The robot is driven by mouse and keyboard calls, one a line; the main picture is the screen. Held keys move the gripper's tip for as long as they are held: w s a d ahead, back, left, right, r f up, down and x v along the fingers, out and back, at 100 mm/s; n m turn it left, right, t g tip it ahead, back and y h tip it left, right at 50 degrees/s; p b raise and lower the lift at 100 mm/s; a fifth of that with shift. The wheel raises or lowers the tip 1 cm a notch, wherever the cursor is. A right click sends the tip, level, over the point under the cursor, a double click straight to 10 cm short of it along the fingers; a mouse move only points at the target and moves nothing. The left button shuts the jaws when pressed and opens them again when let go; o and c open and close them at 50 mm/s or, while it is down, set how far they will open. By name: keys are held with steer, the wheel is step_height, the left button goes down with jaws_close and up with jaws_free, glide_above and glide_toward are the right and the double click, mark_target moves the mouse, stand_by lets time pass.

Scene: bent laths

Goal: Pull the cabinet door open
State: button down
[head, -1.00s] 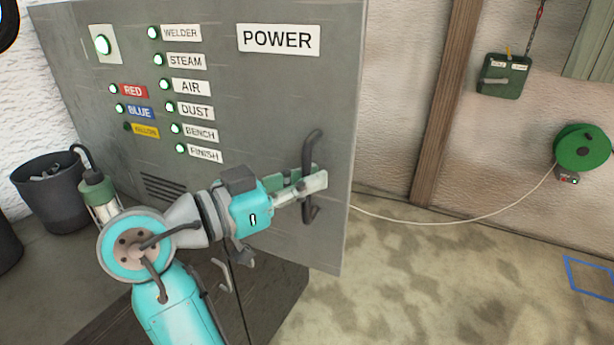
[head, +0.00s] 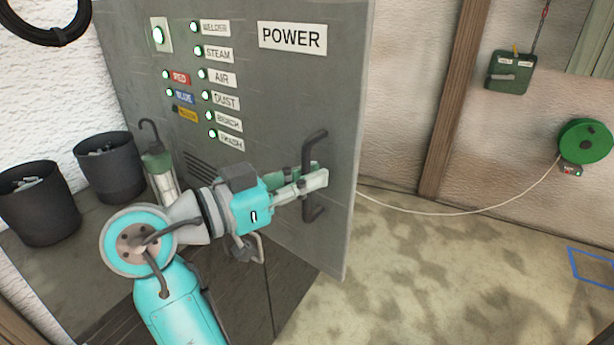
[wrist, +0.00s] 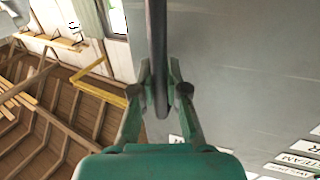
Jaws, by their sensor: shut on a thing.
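The grey cabinet door (head: 300,95) carries a POWER label, smaller labels and green lamps. It stands swung out at an angle, its right edge free of the wall. Its dark upright bar handle (head: 313,150) is near that free edge. My gripper (head: 318,179) is shut on the handle, with its green fingers on both sides of the bar. In the wrist view the handle (wrist: 158,50) runs between the two fingertips (wrist: 160,92). The part of the bar between the fingers is partly hidden in the head view.
Two dark bins (head: 108,165) and a lantern-like lamp (head: 160,172) stand at the left. A green cable reel (head: 584,143) with a pale cable (head: 470,212) and a green switch box (head: 508,72) hang on the right wall. The floor right of the door is clear.

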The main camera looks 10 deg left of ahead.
steer(key=c, duration=1.2)
jaws_free()
steer(key=v, duration=1.2)
steer(key=shift+a, duration=0.1)
